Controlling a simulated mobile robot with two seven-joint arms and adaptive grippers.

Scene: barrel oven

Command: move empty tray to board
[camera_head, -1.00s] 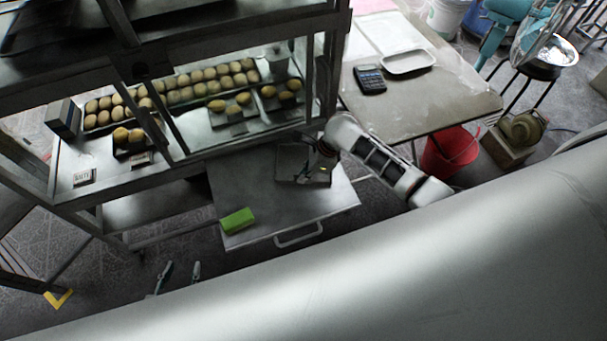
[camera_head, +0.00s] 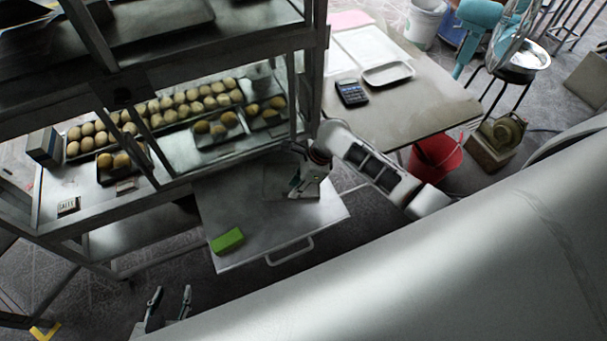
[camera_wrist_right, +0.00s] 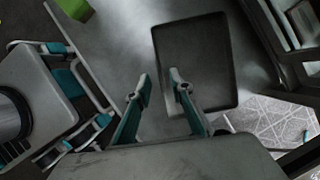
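A dark, empty rectangular tray (camera_head: 277,186) lies on a metal pull-out surface (camera_head: 240,197) in front of the glass case. The tray (camera_wrist_right: 208,55) shows bare in the right wrist view. My right gripper (camera_head: 297,185) is at the tray's right part in the head view. In the wrist view its two fingers (camera_wrist_right: 158,82) are apart, one in front of the tray and the other just outside its edge; I cannot tell if they touch it. My left gripper (camera_head: 170,297) is open and empty, low in front of the surface. No thing is clearly recognisable as the board.
A green block (camera_head: 227,240) lies at the surface's left front corner, near a handle (camera_head: 290,251). Trays of buns (camera_head: 190,108) fill the glass case behind.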

